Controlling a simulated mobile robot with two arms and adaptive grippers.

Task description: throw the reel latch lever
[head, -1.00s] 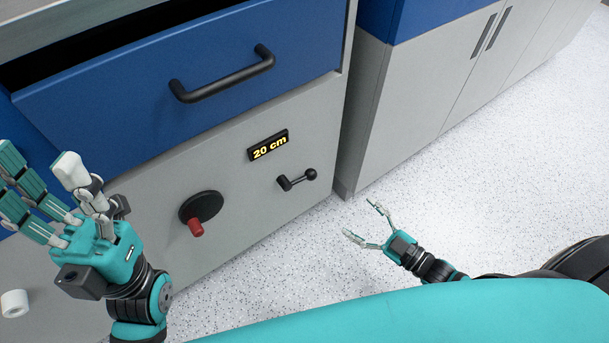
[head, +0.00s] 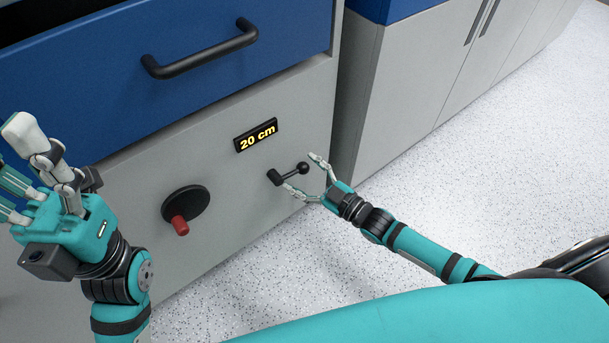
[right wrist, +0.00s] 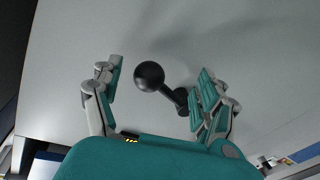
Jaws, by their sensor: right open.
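The reel latch lever (head: 290,173) is a short black arm with a ball knob on the grey cabinet front, below the "20 cm" display (head: 256,135). Its knob points right in the head view. My right gripper (head: 304,176) is open at the lever, one finger above the knob and one below. In the right wrist view the black ball knob (right wrist: 149,75) sits between the spread fingers of the right gripper (right wrist: 158,88); the lever's pivot end is close to the right-hand finger. I cannot tell if they touch. My left gripper (head: 40,165) is raised at the left, its fingers extended and apart.
A black disc with a red crank handle (head: 181,226) is on the cabinet front, left of the lever. Above is a blue drawer (head: 90,90) with a black bar handle (head: 200,55). Grey cupboards (head: 410,90) stand at the right. The speckled floor (head: 500,170) is clear.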

